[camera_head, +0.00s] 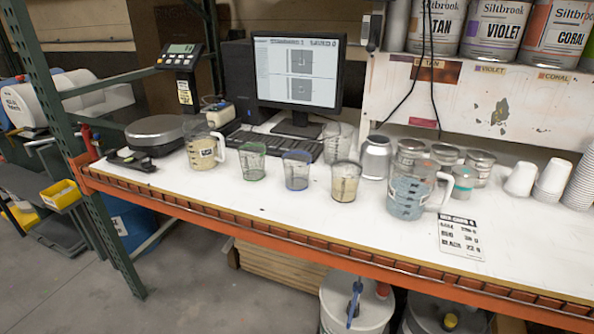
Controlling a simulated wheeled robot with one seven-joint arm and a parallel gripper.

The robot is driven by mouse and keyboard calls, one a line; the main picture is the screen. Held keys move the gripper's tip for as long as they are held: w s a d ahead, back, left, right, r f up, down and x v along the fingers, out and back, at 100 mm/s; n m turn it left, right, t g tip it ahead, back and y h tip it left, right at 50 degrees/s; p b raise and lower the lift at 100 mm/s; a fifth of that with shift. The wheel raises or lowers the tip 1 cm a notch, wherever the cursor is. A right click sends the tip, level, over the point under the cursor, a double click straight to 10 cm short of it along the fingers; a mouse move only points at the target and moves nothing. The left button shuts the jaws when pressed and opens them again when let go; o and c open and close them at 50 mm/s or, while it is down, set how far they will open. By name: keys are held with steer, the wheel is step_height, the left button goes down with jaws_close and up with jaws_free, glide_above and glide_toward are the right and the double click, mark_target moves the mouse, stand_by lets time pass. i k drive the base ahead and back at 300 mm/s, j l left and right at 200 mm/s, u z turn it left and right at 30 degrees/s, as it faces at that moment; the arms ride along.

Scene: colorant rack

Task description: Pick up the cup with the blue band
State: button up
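The clear cup with the blue band (297,171) stands upright on the white bench top, near the middle of its front half. A similar cup with a green band (252,162) stands a little to its left. A cup with beige contents (344,182) stands to its right. These cups are close together but appear apart. My gripper is not in view.
A handled jug with beige contents (202,148) stands left, and a larger jug with blue contents (408,190) right. A clear cup (337,142), a keyboard (268,139) and metal cans (375,158) are behind. The orange front edge (260,232) is near; the bench strip before the cups is clear.

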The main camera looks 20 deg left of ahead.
mark_target(297, 170)
steer(key=i+u, duration=0.2)
steer(key=u, duration=0.5)
